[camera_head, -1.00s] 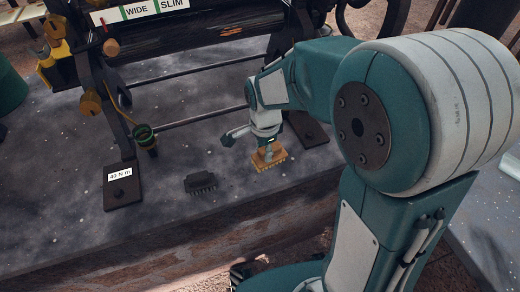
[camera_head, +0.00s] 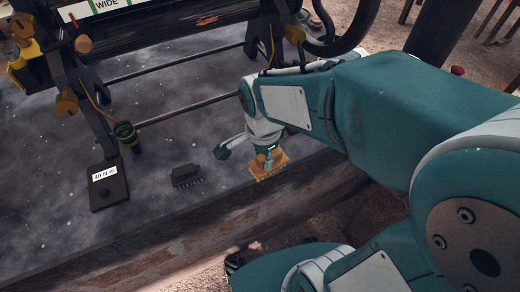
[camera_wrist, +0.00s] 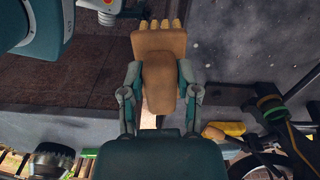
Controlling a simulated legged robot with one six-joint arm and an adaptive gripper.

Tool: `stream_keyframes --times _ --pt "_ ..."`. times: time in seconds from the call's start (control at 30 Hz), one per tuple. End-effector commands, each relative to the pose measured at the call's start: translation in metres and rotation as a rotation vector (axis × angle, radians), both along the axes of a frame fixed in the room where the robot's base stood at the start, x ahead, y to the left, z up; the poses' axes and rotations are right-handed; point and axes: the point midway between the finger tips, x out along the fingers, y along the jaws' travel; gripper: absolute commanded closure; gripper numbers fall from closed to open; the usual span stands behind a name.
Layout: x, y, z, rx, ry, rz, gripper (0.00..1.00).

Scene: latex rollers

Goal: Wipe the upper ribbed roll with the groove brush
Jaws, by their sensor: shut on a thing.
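My gripper (camera_head: 268,160) is shut on a tan brush (camera_head: 267,166) with a row of yellow bristles. The brush is held over the front edge of the grey worktop. In the wrist view the gripper's fingers (camera_wrist: 160,88) pinch the brush's brown handle (camera_wrist: 160,80), with the bristles at the far end.
A black bristled block (camera_head: 186,176) lies on the worktop (camera_head: 60,235) left of my gripper. A thin metal bar (camera_head: 190,110) crosses behind it. The front worktop is mostly clear.

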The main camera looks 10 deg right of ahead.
Motion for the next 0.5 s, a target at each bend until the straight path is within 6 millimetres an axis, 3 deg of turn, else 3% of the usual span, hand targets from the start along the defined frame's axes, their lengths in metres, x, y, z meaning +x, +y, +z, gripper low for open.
stream_keyframes --times 0.1,0.13,0.2,0.37,0.5 --pt "0.0 0.0 0.0 0.0 0.0 0.0 1.0" --pt "0.0 0.0 0.0 0.0 0.0 0.0 0.72" --pt "0.0 0.0 0.0 0.0 0.0 0.0 0.96" --pt "0.003 0.001 0.001 0.006 -0.005 -0.004 0.96" --pt "0.022 0.01 0.01 0.05 -0.034 -0.032 0.96"
